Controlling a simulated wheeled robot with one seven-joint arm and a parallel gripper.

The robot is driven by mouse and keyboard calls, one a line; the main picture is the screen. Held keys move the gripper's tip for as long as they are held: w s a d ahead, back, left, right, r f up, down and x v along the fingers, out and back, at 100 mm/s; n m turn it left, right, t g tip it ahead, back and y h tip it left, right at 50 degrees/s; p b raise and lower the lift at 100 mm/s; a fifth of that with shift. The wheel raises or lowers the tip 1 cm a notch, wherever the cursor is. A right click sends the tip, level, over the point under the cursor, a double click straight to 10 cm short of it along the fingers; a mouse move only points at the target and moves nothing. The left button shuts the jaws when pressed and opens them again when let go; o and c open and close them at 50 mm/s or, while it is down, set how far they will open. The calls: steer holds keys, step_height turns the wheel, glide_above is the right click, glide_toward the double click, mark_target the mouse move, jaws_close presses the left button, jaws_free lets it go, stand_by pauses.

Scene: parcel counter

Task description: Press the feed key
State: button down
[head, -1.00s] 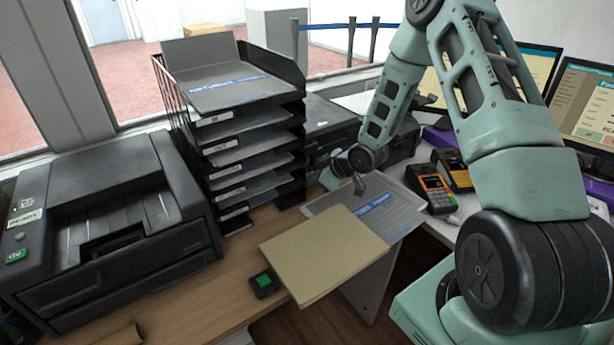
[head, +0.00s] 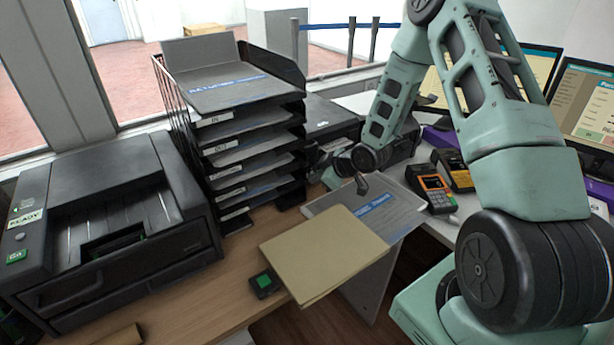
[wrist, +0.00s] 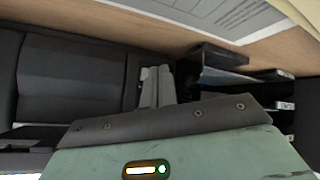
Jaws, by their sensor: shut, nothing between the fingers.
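No key marked as feed can be read in either view. A black machine (head: 318,118) sits behind the letter trays, partly hidden by them and my arm. My gripper (head: 322,161) is beside its near side, low between the tray stack and the grey open tray; its tips are hard to make out there. In the wrist view my gripper's fingers (wrist: 157,86) are together and empty, with a dark machine body (wrist: 70,82) to their left. Contact with it cannot be told. A black printer (head: 110,215) at the left has a green Go key (head: 16,257) and a READY panel.
The black tray stack (head: 235,135) stands close left of my gripper. A small box with a green button (head: 265,284) is on the counter. Card terminals (head: 433,190) stand at the right.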

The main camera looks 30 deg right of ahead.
steer(key=shift+s+a, duration=0.1)
steer(key=shift+s, duration=0.05)
steer(key=shift+s+f, duration=0.15)
steer(key=shift+s, duration=0.4)
steer(key=shift+s+b, duration=0.35)
steer(key=shift+s, duration=2.15)
